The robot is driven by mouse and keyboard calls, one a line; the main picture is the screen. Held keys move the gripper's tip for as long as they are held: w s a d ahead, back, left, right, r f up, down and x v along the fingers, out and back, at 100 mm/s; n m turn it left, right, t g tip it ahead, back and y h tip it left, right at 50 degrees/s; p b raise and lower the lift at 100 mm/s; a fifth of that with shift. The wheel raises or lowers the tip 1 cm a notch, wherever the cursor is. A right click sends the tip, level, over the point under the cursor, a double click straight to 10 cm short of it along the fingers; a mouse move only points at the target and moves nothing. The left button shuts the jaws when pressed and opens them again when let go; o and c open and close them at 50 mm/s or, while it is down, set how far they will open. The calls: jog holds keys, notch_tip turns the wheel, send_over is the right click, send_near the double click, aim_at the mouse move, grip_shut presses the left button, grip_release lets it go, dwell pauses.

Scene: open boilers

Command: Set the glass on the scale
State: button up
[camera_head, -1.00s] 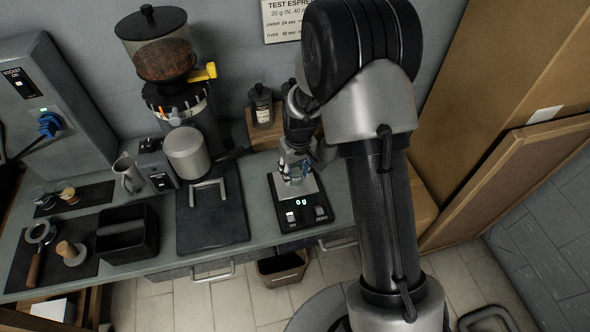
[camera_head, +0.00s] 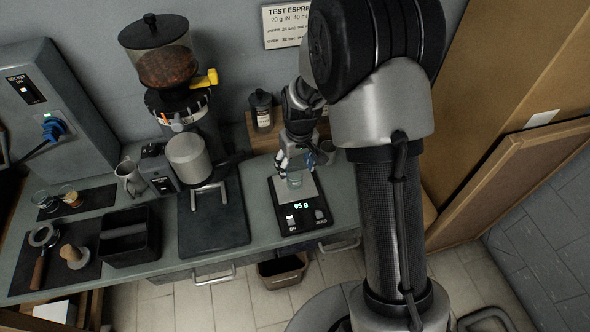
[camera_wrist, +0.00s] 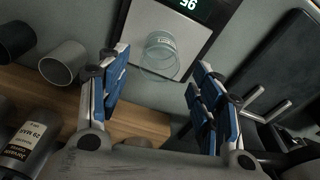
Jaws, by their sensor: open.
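The small clear glass (camera_head: 295,180) stands on the silver plate of the black scale (camera_head: 300,222), towards the plate's back. The scale's green display reads about 95 g. The glass also shows in the wrist view (camera_wrist: 161,54), on the scale plate (camera_wrist: 190,28). My gripper (camera_head: 298,165) is just behind and above the glass. In the wrist view its blue-padded fingers (camera_wrist: 160,95) are spread wide, with nothing between the pads, and the glass lies beyond them, apart from both.
A grinder (camera_head: 180,110) and a dark mat (camera_head: 213,220) are left of the scale. A labelled bottle (camera_head: 262,111) stands on a wooden shelf behind. In the wrist view, dark and grey cups (camera_wrist: 62,62) are at left. A black knock box (camera_head: 128,237) stands further left.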

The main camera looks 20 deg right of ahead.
jog(key=s+r+t+p, duration=0.1)
jog(key=s+r, duration=0.3)
jog(key=r, duration=0.4)
jog(key=s+r+m, duration=0.1)
jog(key=s+r, duration=0.3)
jog(key=r, duration=0.3)
jog(key=s+r+t+p, duration=0.1)
jog(key=s+r, duration=0.4)
jog(key=r, duration=0.3)
jog(key=s+r+m+t, duration=0.1)
jog(key=s+r, duration=0.2)
jog(key=s, duration=1.1)
jog(key=shift+s+r, duration=0.15)
jog(key=shift+s, duration=0.05)
jog(key=shift+a, duration=0.1)
